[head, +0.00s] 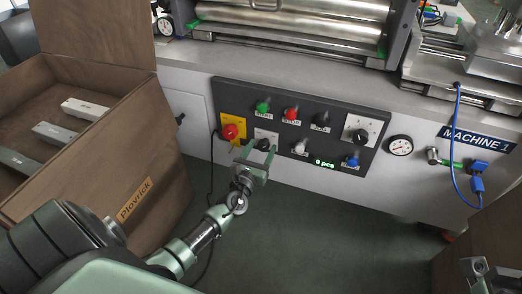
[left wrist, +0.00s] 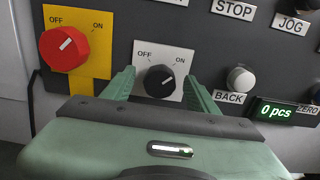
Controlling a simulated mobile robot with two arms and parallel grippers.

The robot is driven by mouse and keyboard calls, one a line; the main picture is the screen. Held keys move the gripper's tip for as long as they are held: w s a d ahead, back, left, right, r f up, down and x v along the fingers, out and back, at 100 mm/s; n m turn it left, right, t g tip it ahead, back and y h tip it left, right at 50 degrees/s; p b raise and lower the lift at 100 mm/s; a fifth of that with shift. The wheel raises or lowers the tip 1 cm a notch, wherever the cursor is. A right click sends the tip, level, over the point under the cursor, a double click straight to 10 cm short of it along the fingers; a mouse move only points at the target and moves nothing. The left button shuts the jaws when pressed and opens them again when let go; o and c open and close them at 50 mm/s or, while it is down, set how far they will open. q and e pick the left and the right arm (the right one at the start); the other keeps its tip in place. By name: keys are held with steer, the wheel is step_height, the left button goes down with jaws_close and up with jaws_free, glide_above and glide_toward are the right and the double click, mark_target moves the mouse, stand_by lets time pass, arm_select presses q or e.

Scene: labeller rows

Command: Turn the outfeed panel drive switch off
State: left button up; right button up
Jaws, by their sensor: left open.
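On the dark control panel (head: 345,105), a black rotary switch (left wrist: 159,81) sits on a white plate marked OFF and ON. Its white pointer line slants up and right, towards ON. My left gripper (left wrist: 161,90) is open, with one finger on each side of this black knob; I cannot tell whether they touch it. In the head view the gripper (head: 256,160) is at the panel's lower left, partly covering the white plate. No plate visible here names a switch as the drive.
Left of the black knob is a red rotary switch (left wrist: 64,48) on a yellow OFF/ON plate, its pointer slanting up and right. START, STOP, JOG and BACK (left wrist: 240,79) controls and a "0 pcs" display (left wrist: 275,112) are close by. A brown crate (head: 150,195) stands at left.

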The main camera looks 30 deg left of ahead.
arm_select(q)
jaws_close()
